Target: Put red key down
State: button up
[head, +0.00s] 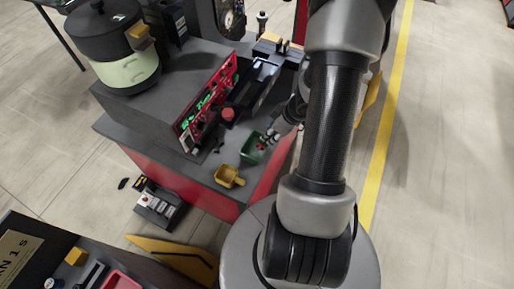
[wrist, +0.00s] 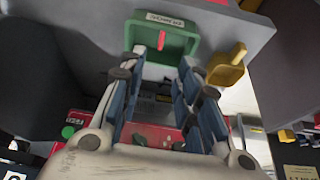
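The red key (wrist: 161,40) shows as a short, narrow red bar inside the green bin (wrist: 183,46) in the wrist view. The bin has a white label on its edge. In the head view the green bin (head: 251,155) stands near the bench's front edge, with a small red spot in it. My gripper (wrist: 160,82) is open, its two fingers wide apart with nothing seen between them. The fingertips are close to the bin in the picture; whether they touch it I cannot tell. In the head view my gripper (head: 271,136) is small and partly hidden by my arm.
A yellow bin (head: 228,177) stands next to the green one. A red panel (head: 208,100) with green parts stands upright behind them, near a red knob (head: 228,114). A large pot-like machine (head: 125,60) is at the back left. Floor at the right is clear.

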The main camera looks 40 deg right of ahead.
aim_at(259, 144)
jog(key=b+x, duration=0.8)
jog(key=x, duration=0.5)
jog(key=shift+w+a+f, duration=0.1)
jog(key=shift+w+a, duration=0.05)
grip_shut()
